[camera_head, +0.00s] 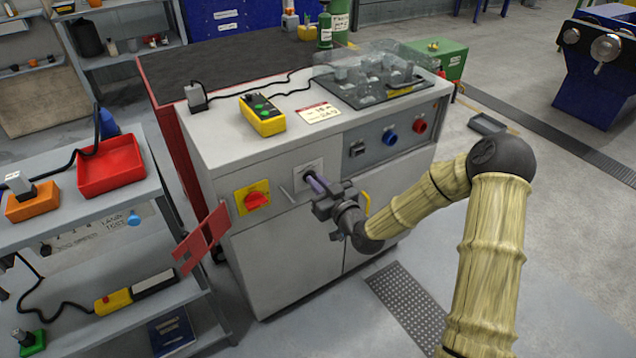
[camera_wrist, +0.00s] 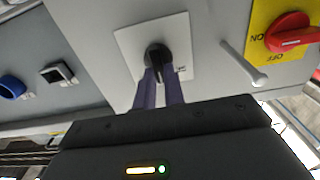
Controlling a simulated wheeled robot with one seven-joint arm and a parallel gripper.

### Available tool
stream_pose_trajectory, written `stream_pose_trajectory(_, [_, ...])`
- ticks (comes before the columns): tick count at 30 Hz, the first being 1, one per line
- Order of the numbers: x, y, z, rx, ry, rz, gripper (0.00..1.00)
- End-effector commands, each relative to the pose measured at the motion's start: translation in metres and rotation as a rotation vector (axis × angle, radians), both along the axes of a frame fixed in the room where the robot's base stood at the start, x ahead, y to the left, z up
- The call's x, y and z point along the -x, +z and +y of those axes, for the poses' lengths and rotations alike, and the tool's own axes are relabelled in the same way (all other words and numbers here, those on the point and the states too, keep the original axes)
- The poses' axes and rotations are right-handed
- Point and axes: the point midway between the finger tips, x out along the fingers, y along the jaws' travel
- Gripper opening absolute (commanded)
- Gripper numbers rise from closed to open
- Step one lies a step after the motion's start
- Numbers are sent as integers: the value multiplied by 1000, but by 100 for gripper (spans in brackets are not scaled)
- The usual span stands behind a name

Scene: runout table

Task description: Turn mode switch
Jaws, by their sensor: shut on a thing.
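The mode switch (camera_wrist: 157,56) is a black knob on a pale square plate on the cabinet front. In the head view its plate (camera_head: 308,171) shows behind my gripper (camera_head: 316,186), whose fingers hide most of the knob. My gripper (camera_wrist: 160,80) reaches the knob with two purple fingers, one on each side of its grip, and is shut on it. The knob's exact pointer position is hard to read, as the fingers cover its lower part.
A red rotary switch on a yellow plate (camera_head: 252,197) sits left of the mode switch. A thin metal lever (camera_wrist: 243,63) sticks out between them. A grey panel with blue (camera_head: 390,137) and red knobs is to the right. A red hinged bracket (camera_head: 202,240) juts from the cabinet's left corner.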

Motion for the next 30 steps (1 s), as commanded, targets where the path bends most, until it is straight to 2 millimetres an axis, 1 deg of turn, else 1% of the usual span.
stream_pose_trajectory(8, [0,0,0,-34,1,23,0])
stream_pose_trajectory(14, [-1,1,-1,-109,1,74,0])
stream_pose_trajectory(30, [-3,0,-5,-469,0,316,0])
